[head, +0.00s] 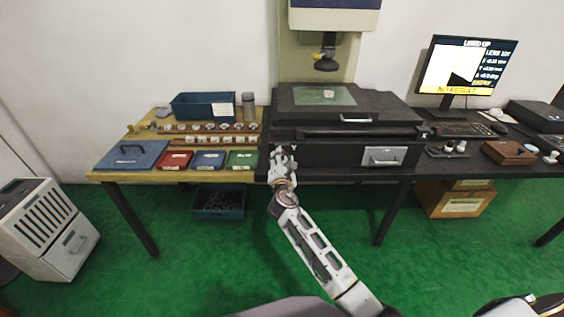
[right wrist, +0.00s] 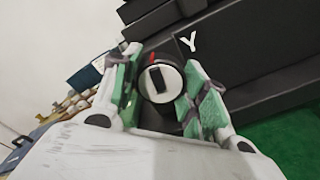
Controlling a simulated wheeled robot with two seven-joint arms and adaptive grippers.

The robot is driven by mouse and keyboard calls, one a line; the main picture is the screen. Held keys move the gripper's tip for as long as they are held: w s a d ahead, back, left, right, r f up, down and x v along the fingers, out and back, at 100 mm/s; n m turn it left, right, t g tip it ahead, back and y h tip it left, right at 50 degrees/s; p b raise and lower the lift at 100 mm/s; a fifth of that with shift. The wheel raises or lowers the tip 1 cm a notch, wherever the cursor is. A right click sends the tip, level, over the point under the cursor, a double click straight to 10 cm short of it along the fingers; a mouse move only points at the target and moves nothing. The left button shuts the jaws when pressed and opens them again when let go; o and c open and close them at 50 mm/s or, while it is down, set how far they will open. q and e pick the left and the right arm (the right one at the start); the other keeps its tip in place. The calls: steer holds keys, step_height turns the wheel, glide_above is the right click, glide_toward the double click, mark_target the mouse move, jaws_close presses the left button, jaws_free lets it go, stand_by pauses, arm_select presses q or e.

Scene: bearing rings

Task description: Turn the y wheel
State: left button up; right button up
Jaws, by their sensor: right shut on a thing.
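The y wheel (right wrist: 160,84) is a dark round knob with a pale face and a dark bar across it. A red mark shows at its top edge, and a white letter Y stands on the black housing beside it. My right gripper (right wrist: 162,98) has its green-padded fingers on both sides of the wheel, shut on it. In the head view my right gripper (head: 281,155) reaches the left front of the black measuring machine (head: 330,152) and hides the wheel. My left gripper is not in view.
The wooden table (head: 110,174) at left carries red, blue and green trays, a row of small rings and a blue bin (head: 203,106). A monitor (head: 467,66) stands at right. A glass stage (head: 315,95) tops the machine.

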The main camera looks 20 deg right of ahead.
steer(key=m+b, duration=0.1)
steer(key=m, duration=0.3)
steer(key=shift+b, duration=0.3)
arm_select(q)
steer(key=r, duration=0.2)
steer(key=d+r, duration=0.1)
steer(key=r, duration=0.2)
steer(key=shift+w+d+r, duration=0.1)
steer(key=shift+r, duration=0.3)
arm_select(e)
steer(key=shift+m, duration=0.3)
steer(key=o, duration=1)
steer(key=shift+o, duration=0.2)
steer(key=shift+s, duration=0.15)
steer(key=v, duration=0.7)
steer(key=shift+s, duration=0.1)
